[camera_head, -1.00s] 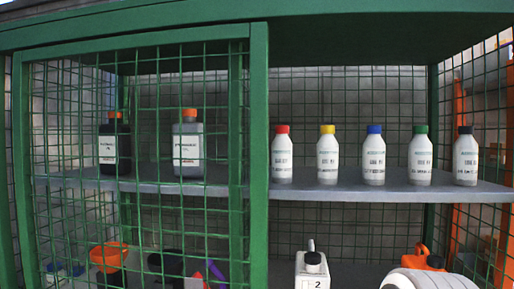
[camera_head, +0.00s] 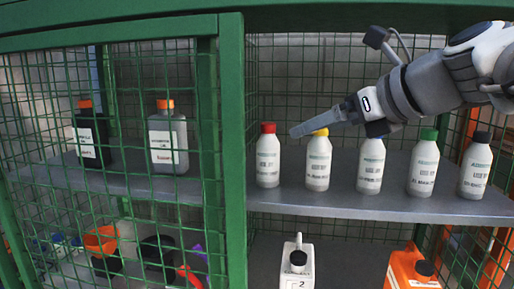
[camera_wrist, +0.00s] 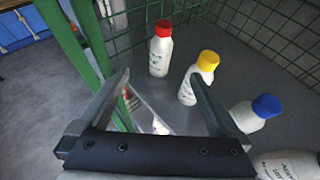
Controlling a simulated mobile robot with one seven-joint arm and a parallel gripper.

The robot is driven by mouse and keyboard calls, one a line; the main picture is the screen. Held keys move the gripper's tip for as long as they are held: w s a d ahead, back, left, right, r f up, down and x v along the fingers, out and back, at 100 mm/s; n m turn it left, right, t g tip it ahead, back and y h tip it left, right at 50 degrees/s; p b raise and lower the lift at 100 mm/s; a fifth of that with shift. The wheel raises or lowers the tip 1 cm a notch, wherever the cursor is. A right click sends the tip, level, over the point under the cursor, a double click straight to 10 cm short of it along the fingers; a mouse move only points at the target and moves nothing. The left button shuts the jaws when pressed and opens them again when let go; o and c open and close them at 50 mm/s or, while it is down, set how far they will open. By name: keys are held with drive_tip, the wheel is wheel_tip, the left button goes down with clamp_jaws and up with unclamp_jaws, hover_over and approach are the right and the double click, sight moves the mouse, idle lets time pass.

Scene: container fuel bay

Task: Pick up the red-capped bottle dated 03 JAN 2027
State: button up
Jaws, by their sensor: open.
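The red-capped bottle (camera_head: 268,156) is white and stands upright at the left end of a row on the grey shelf (camera_head: 330,202). Its label print is too small to read a date. It also shows in the wrist view (camera_wrist: 160,50), beyond the space between my fingers. My gripper (camera_head: 297,131) reaches in from the right at cap height, its tip just right of the red cap. In the wrist view my gripper (camera_wrist: 160,88) has its two fingers spread, with nothing held. The yellow-capped bottle (camera_wrist: 198,80) is close beside the right finger.
Blue- (camera_head: 371,170), green- (camera_head: 424,165) and black-capped (camera_head: 475,168) bottles continue the row rightward. A green post (camera_head: 232,150) and mesh door stand left of the red-capped bottle. A white canister (camera_head: 296,265) and an orange canister (camera_head: 408,268) are below.

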sight(275, 145)
drive_tip(key=x, duration=1.1)
drive_tip(key=shift+x, duration=3.1)
drive_tip(key=shift+w+d, duration=0.1)
clamp_jaws()
